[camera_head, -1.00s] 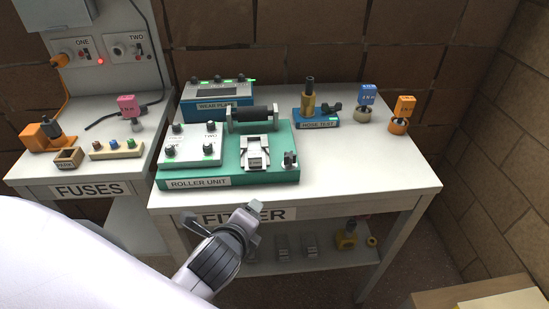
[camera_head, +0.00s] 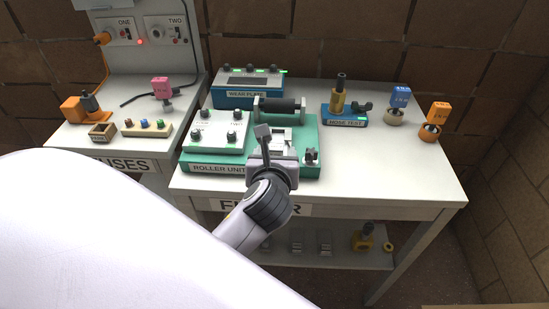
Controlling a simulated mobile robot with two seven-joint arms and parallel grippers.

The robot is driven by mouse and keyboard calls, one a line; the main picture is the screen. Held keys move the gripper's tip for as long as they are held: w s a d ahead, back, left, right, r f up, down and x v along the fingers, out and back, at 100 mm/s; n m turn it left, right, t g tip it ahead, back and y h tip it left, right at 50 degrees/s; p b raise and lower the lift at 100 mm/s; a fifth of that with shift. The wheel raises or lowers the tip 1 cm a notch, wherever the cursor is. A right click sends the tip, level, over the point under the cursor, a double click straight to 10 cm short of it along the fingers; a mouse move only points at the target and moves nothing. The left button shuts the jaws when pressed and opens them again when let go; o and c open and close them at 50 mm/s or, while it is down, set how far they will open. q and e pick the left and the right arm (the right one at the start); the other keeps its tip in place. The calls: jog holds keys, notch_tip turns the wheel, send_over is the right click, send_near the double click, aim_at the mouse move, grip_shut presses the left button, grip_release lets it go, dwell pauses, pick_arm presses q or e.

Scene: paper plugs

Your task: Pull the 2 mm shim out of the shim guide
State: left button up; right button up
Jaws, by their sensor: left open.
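The green roller unit (camera_head: 202,169) stands on the fitter table, with a dark roller (camera_head: 280,105) across its back. A pale metal fitting (camera_head: 281,139), which looks like the shim guide, sits on its right half in front of the roller. My left gripper (camera_head: 267,145) is open, over the front of this fitting, and hides part of it. I cannot make out the 2 mm shim, and cannot tell whether the gripper touches anything. My right gripper is not in view.
A grey knob box (camera_head: 215,131) is left of the fitting, and a dark knob (camera_head: 311,155) is right of it. The wear plate unit (camera_head: 247,90) and hose test stand (camera_head: 346,118) are behind. Blue (camera_head: 400,96) and orange (camera_head: 438,113) tagged tools stand right. The table's right front is clear.

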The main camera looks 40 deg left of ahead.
aim_at(276, 149)
pick_arm(q)
jog(key=shift+x, duration=2.35)
grip_shut()
